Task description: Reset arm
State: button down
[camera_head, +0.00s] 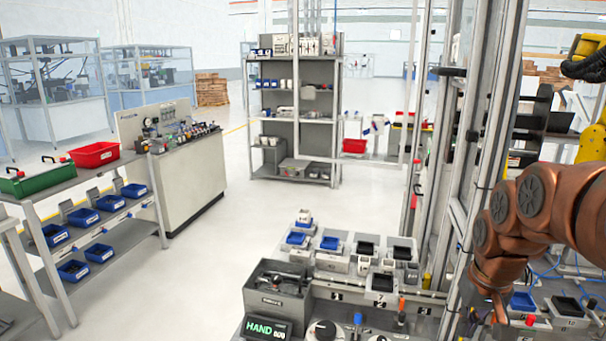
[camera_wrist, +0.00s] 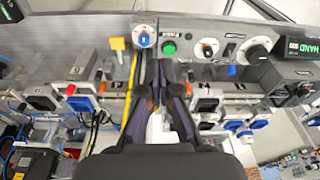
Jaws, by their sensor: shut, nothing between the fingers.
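My copper-coloured arm (camera_head: 530,215) reaches in from the right side of the head view and bends downward beside the metal frame posts. My gripper shows in the wrist view (camera_wrist: 160,100), with its two dark fingers pointing at the workstation panel. The fingers are shut with nothing held between them. In the head view the gripper itself cannot be made out clearly below the arm.
The workstation has a green button (camera_wrist: 169,48), a dial (camera_wrist: 258,50) and a grey bin (camera_head: 278,297) near a HAND sign (camera_head: 266,328). Metal posts (camera_head: 480,120) stand close to my arm. A shelf with blue bins (camera_head: 82,217) is at left. The middle floor (camera_head: 225,240) is clear.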

jog(key=s+a+f+g, duration=0.1)
jog(key=s+a+f, duration=0.1)
jog(key=s+a, duration=0.2)
jog(key=s+a+f+n+g, duration=0.1)
jog(key=s+a, duration=0.3)
jog(key=s, duration=0.7)
jog(key=s+a+f+n+g, duration=0.1)
jog(key=s+a+f, duration=0.2)
jog(key=s, duration=0.5)
jog(key=shift+s+a, duration=0.2)
jog(key=shift+a, duration=0.25)
